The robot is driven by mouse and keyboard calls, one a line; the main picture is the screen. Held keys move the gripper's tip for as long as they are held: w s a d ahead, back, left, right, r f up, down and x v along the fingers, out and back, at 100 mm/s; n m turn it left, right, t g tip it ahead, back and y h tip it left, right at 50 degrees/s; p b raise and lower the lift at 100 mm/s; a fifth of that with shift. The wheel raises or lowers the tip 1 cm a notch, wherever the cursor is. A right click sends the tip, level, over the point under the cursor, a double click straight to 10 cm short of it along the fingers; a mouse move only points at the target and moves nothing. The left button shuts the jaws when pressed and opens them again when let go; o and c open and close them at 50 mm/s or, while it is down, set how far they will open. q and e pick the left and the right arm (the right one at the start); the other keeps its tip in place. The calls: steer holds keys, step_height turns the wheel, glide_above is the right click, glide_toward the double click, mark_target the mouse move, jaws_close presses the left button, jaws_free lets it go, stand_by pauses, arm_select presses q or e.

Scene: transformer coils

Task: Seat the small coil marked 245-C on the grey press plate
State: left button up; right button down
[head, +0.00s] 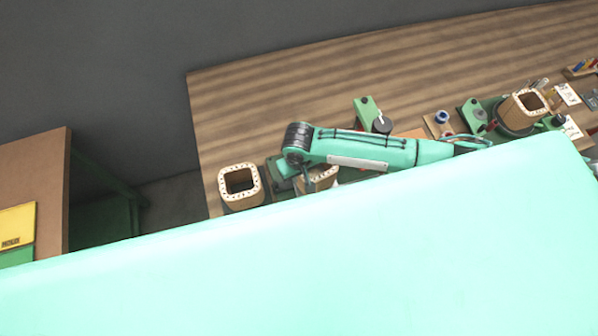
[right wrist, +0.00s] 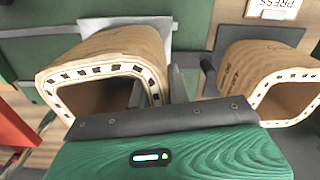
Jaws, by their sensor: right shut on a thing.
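My right gripper (head: 302,178) points down at the left end of the table. In the right wrist view it is shut on the wall of a tan wooden-looking coil (right wrist: 108,50), with one finger in the opening. That coil (head: 322,177) is partly hidden by my arm in the head view. I cannot read the mark 245-C on any coil. My left gripper is not in view.
A coil (head: 240,187) stands at the table's left corner, and another (head: 525,112) sits on a dark round stand at the right. A green fixture with a dark knob (head: 382,124) stands behind my arm. The table's back left (head: 260,100) is clear.

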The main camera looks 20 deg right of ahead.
steer(key=shift+f, duration=0.2)
steer(key=c, duration=1.2)
jaws_free()
steer(key=shift+c, duration=0.2)
steer(key=shift+r, duration=0.1)
steer(key=shift+r, duration=0.4)
step_height(320, 180, up, 13)
steer(key=b, duration=0.3)
steer(key=shift+b, duration=0.3)
steer(key=shift+s+f, duration=0.1)
steer(key=shift+f, duration=0.05)
